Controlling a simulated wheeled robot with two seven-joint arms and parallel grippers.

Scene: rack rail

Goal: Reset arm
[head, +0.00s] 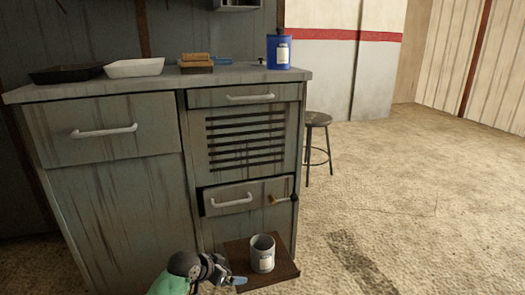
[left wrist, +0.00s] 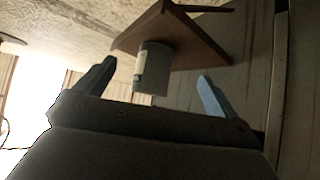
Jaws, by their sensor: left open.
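My left gripper (head: 232,273) is low at the bottom of the head view, open and empty, just left of a grey metal can (head: 262,254) with a pale label. The can stands upright on a brown wooden board (head: 285,272) in front of the cabinet. In the left wrist view the picture is turned over; the open fingers (left wrist: 158,78) show with the can (left wrist: 153,68) beyond the gap between them, and the board (left wrist: 190,42) behind it. The can appears apart from the fingers. My right gripper is in neither view.
The grey cabinet (head: 110,180) has a slightly open lower drawer (head: 232,198) with a wooden-handled tool (head: 281,200) at its right. Its top holds trays, a brush-like block (head: 196,62) and a blue container (head: 278,51). A stool (head: 318,120) stands behind. The floor at right is clear.

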